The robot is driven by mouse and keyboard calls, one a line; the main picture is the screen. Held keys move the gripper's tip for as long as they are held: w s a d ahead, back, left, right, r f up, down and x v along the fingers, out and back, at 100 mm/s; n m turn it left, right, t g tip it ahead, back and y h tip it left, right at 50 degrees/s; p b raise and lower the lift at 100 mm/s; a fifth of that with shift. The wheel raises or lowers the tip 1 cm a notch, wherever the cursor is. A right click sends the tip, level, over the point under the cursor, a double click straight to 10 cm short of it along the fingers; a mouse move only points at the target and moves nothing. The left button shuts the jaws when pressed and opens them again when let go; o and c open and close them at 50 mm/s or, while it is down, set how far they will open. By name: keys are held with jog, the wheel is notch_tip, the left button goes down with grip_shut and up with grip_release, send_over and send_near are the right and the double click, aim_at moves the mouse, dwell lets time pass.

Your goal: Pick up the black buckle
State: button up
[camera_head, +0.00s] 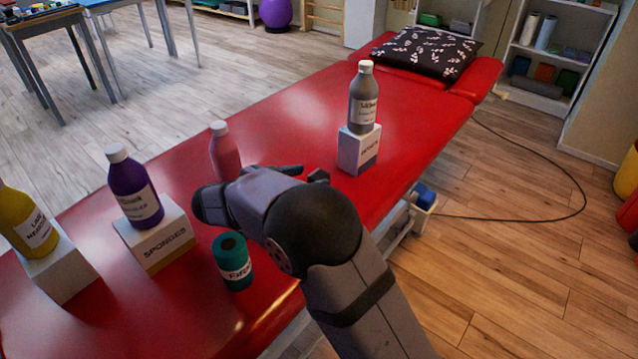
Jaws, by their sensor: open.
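I cannot make out a black buckle for certain in the head view. My arm reaches in from the lower right over the red treatment table (300,117), and its dark wrist hides part of the tabletop. My gripper (302,174) is at the far side of the wrist, mostly hidden by it. Small dark parts show there, and I cannot tell whether one of them is a separate thing. The gripper is open, and I see nothing held in it.
Near the arm are a pink bottle (224,152), a teal roll (233,262) and a grey bottle (363,100) on a white box (357,150). Purple (135,188) and yellow (26,222) bottles stand on boxes at left. A patterned pillow (427,52) lies at the far end.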

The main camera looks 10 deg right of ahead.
jog(key=shift+f+b+x, duration=0.1)
jog(key=shift+b+x, duration=0.15)
jog(key=shift+x, duration=1.2)
jog(key=shift+f+b+x, duration=0.15)
jog(key=shift+b+x, duration=0.1)
jog(key=shift+x, duration=1.25)
jog(key=shift+a, duration=0.2)
jog(key=shift+c, duration=0.7)
jog(key=c, duration=1)
jog(key=shift+c, duration=0.2)
jog(key=shift+r, duration=0.2)
notch_tip(320, 180, up, 10)
jog(key=shift+f+p, duration=0.1)
jog(key=shift+p, duration=1.15)
